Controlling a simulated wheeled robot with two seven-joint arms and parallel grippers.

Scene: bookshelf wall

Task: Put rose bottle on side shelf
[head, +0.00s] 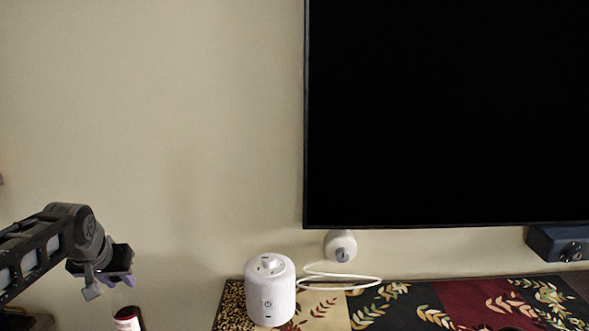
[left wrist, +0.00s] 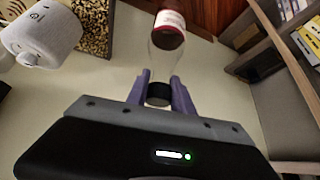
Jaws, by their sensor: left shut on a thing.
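The rose bottle (left wrist: 168,22) has a clear part, a dark end and a red and white label. In the left wrist view its dark end piece (left wrist: 158,92) sits between the two purple fingers of my left gripper (left wrist: 163,90), which is shut on it. In the head view my left gripper (head: 115,282) is at the lower left, in front of the wall. The bottle's labelled part (head: 127,319) shows just below it, cut by the bottom edge. My right gripper is not in view. Which shelf is the side shelf, I cannot tell.
A white cylindrical speaker (head: 270,292) stands on a patterned runner (head: 330,312) right of the gripper. A large black screen (head: 450,110) hangs above. In the left wrist view, shelving with books (left wrist: 300,40) is at the upper right. The wall between gripper and screen is bare.

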